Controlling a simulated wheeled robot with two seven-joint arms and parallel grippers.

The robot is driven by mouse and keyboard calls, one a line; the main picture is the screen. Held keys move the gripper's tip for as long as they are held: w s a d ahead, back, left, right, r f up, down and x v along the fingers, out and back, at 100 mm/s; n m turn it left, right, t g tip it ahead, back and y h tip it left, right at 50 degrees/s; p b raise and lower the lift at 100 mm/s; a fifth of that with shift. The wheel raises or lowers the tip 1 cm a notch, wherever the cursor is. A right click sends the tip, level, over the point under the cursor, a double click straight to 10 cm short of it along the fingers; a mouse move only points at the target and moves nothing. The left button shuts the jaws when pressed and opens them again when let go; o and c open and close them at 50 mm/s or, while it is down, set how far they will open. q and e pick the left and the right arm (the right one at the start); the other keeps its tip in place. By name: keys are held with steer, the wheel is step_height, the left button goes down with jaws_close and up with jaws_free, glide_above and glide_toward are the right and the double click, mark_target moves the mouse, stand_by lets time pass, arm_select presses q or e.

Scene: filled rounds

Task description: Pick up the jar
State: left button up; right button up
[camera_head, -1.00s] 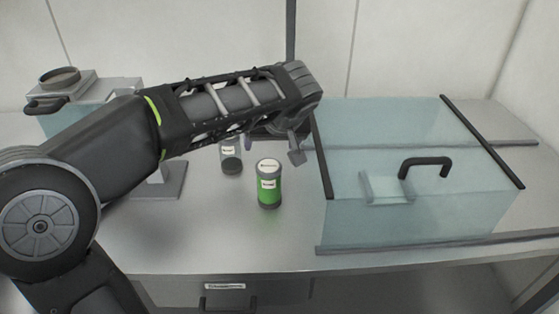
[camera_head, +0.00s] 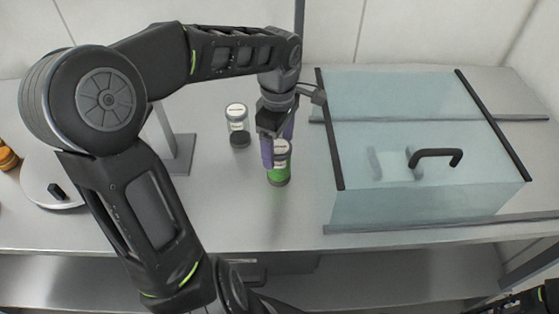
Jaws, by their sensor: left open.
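A jar with a green lower part, pale label and grey base (camera_head: 279,174) stands upright on the steel worktop. A second jar with a white lid and dark contents (camera_head: 237,126) stands behind it to the left. My left gripper (camera_head: 278,150) points down over the green jar. Its purple fingers are open. One finger is along the jar's left side and the other is at the right by its top. The gripper hides part of the jar's top, and I cannot tell whether the fingers touch it. My right gripper is out of view.
A clear glass box with a black handle (camera_head: 436,157) stands close to the right of the green jar. A grey stand (camera_head: 180,155) is at the left, with a round pale device (camera_head: 45,180) and orange items (camera_head: 7,156) beyond. The worktop in front of the jar is clear.

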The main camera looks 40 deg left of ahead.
arm_select(q)
steer(key=shift+f+b, duration=0.35)
steer(key=shift+f, duration=0.65)
step_height(320, 180, down, 5)
steer(key=b, duration=0.2)
steer(key=shift+s+f+b, duration=0.1)
steer(key=shift+b, duration=0.25)
steer(key=shift+c, duration=0.3)
steer(key=c, duration=1.6)
step_height(320, 180, up, 10)
steer(key=shift+r+b, duration=0.1)
steer(key=shift+b, duration=0.2)
